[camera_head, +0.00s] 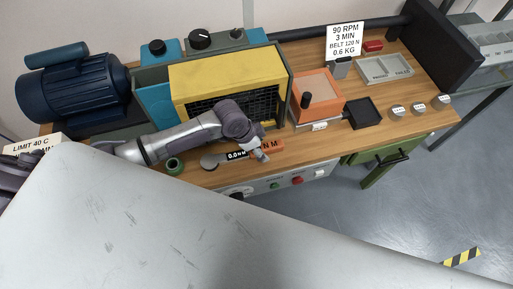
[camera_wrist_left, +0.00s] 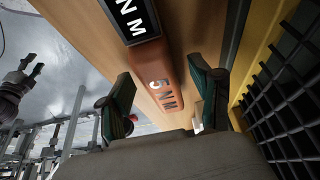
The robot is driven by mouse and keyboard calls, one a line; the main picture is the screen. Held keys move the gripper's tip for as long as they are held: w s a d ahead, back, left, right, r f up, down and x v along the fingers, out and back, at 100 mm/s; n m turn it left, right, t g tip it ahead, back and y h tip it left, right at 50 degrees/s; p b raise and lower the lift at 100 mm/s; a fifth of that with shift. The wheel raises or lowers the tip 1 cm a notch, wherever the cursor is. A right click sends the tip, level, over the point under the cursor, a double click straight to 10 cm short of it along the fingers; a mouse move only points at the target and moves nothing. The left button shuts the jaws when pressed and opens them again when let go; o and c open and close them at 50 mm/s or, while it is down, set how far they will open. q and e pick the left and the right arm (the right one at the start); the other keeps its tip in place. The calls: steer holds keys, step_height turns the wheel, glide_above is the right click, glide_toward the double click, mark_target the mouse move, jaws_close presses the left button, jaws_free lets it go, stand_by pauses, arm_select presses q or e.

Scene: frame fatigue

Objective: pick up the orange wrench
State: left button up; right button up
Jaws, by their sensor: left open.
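The orange wrench (camera_head: 270,146) lies on the wooden bench top in front of the yellow guard. It has a black display end reading 0.0 N M (camera_head: 237,156). What looks like my right gripper (camera_wrist_left: 24,72) is small at the left edge of that view.
The yellow guard (camera_head: 222,80) with its black grille stands close behind the wrench. A green ring-like object (camera_head: 174,166) is to the left. An orange block with a black knob (camera_head: 316,92) and a black tray (camera_head: 364,112) are to the right. The bench front edge is near.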

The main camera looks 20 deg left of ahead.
arm_select(q)
steer(key=shift+d+f, duration=0.1)
steer(key=shift+f, duration=0.05)
jaws_close()
arm_select(e)
steer(key=shift+s+d, duration=0.1)
steer(key=shift+s, duration=0.15)
arm_select(q)
steer(key=shift+w, duration=0.1)
steer(key=shift+r, duration=0.6)
step_height(320, 180, up, 3)
steer(key=shift+f+b, duration=0.15)
steer(key=shift+b, duration=0.55)
steer(key=s+d+r+b, duration=0.2)
steer(key=d+r, duration=0.5)
steer(key=d, duration=0.4)
steer(key=shift+d+r+b, duration=0.15)
steer(key=shift+d+b, duration=0.1)
steer(key=shift+b, duration=0.1)
arm_select(e)
steer(key=shift+s+f, duration=0.15)
steer(key=shift+f, duration=1.95)
